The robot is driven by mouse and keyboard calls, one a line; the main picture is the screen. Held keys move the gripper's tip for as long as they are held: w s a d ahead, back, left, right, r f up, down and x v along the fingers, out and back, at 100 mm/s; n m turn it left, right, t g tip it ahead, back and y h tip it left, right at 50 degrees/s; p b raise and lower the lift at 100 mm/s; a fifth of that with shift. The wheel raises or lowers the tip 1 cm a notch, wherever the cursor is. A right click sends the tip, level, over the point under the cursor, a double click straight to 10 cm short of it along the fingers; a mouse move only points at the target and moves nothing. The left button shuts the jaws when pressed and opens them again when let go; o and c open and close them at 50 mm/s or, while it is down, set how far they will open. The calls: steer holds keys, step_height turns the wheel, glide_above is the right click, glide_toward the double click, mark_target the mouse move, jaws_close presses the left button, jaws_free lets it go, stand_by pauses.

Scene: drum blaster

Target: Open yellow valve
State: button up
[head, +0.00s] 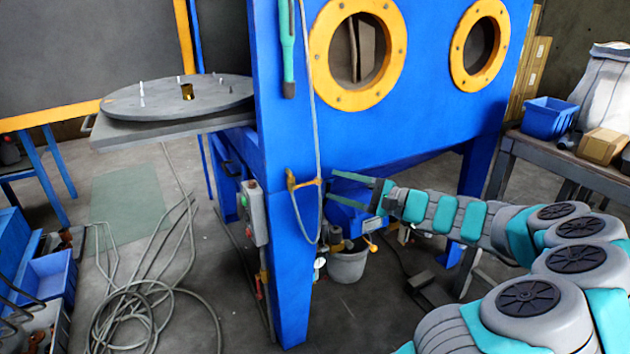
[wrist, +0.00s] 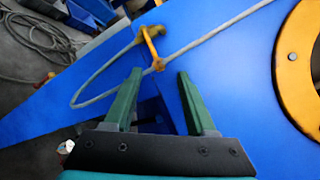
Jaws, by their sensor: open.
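The yellow valve (head: 303,181) is a small brass-coloured fitting with a yellow lever on the blue cabinet's front, near the top of a leg. A grey hose joins it. In the wrist view the valve (wrist: 150,47) is just beyond the fingertips, with its lever slanting between the brass body and a lower end fitting. My gripper (head: 331,186) reaches in from the right, a short way right of the valve. In the wrist view my gripper (wrist: 160,73) is open, with two green fingers apart and nothing between them. I see no contact with the valve.
The blue cabinet (head: 400,125) has two orange-rimmed portholes (wrist: 294,60) to the right. A grey hose (head: 318,120) hangs past the valve. A control box (head: 254,212) is on the leg, and a grey bucket (head: 347,264) stands below my arm. Loose cables lie at left.

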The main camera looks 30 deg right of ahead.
mark_target(318, 179)
steer(key=shift+x, duration=3.05)
steer(key=shift+c, duration=0.3)
jaws_close()
